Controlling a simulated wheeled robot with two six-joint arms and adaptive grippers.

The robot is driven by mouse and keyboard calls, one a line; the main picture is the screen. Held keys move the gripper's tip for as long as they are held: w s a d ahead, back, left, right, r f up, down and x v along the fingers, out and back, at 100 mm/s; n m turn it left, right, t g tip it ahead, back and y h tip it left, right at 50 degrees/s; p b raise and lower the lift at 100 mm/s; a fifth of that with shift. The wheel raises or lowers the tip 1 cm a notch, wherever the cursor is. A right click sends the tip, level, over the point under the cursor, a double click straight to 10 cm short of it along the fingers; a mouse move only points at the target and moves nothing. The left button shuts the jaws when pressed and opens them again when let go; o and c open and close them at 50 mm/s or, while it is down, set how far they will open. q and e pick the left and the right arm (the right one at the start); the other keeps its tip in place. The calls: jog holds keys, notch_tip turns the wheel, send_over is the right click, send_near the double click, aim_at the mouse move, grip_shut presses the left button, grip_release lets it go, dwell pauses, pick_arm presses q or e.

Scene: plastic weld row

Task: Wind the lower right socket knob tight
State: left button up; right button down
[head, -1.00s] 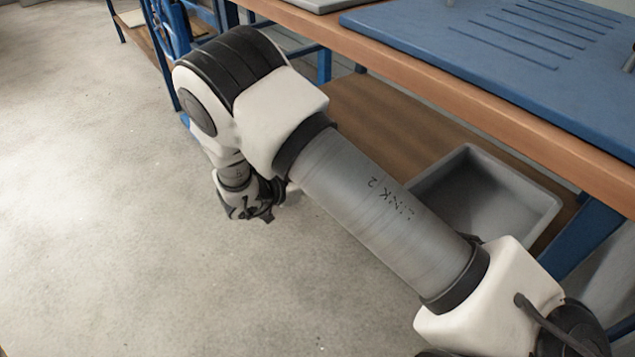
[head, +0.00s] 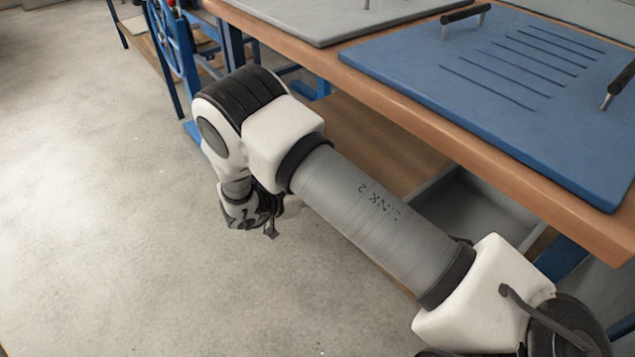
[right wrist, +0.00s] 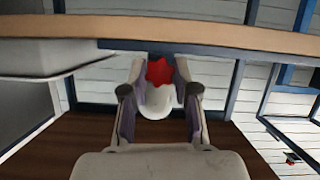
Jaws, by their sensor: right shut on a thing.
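A red star-shaped knob (right wrist: 159,72) shows in the right wrist view, just below a wooden edge. My right gripper (right wrist: 161,82) is shut on it, with one finger at each side. A white rounded part (right wrist: 155,105) lies between the fingers below the knob; I cannot tell what it belongs to. The knob's mount is hidden.
A wooden bench (head: 415,112) carries a blue slotted plate (head: 400,55) with black handles and a grey plate (head: 320,18). A grey bin (head: 480,205) stands on the shelf below. A blue handwheel (head: 182,45) is at the far left. The floor (head: 100,200) at left is clear.

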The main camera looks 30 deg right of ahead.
pick_arm(q)
jog(key=shift+r+p, duration=1.75)
jog(key=shift+r, duration=0.6)
pick_arm(e)
jog(key=shift+w+f+n+g+h, duration=0.1)
jog(key=shift+n+g+h, duration=0.1)
jog(key=shift+n+g, duration=0.85)
jog(key=shift+w+f+n+g+h, duration=0.15)
jog(key=shift+n+g, duration=0.4)
jog(key=shift+n, duration=0.9)
jog(key=shift+r, duration=0.15)
jog(key=c, duration=0.9)
grip_release()
jog(key=shift+o, duration=0.2)
jog(key=v, duration=0.8)
pick_arm(q)
jog(key=shift+a, duration=0.1)
